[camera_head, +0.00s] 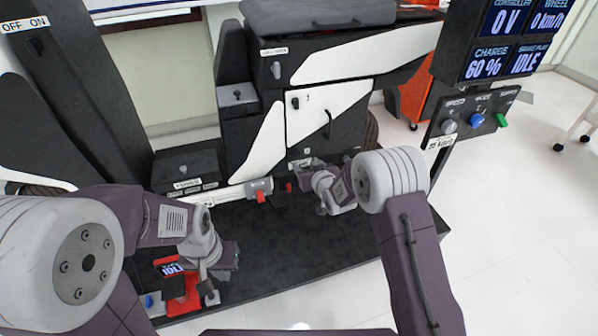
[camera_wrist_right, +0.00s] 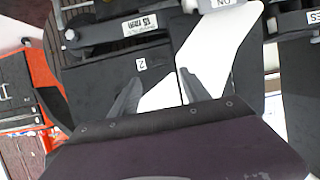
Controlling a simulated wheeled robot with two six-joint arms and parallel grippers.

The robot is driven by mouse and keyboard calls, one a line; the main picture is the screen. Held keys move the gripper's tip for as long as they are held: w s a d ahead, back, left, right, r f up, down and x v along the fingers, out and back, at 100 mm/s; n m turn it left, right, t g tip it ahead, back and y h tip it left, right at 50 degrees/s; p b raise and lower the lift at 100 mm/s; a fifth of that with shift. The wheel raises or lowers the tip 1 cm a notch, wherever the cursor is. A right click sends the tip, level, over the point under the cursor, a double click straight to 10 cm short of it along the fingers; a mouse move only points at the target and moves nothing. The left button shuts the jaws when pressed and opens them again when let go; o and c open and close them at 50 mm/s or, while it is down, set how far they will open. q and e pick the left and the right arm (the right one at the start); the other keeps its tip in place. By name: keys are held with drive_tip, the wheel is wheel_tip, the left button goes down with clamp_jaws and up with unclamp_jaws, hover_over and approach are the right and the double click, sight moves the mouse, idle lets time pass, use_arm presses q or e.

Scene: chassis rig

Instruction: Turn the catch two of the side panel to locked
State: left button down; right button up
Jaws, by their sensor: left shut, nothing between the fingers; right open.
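The black and white side panel (camera_head: 352,97) stands upright at the centre of the head view, with a dark handle (camera_head: 328,124). A small round catch (camera_head: 296,103) sits near its upper left, beside a "1" mark. A "2" label (camera_wrist_right: 140,65) shows on the panel in the right wrist view. Catch two itself cannot be made out; my right gripper may hide it. My right gripper (camera_head: 300,168) is at the panel's lower edge, its open fingers (camera_wrist_right: 158,92) pointing at the panel near the label. My left gripper (camera_head: 228,258) is shut and empty, low at the left.
A red-ended bar (camera_head: 262,187) lies left of my right gripper. A black box (camera_head: 188,165) stands further left. A switch panel (camera_head: 470,121) with knobs and a status display (camera_head: 508,45) are at the right. The dark platform (camera_head: 300,250) is mostly clear in front.

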sight(297, 155)
drive_tip(key=b+x, duration=0.3)
drive_tip(key=x, duration=0.5)
drive_tip(key=shift+w+a+b, duration=0.15)
drive_tip(key=shift+w+b, duration=0.15)
drive_tip(key=shift+w, duration=0.2)
drive_tip(key=shift+c, duration=0.3)
clamp_jaws()
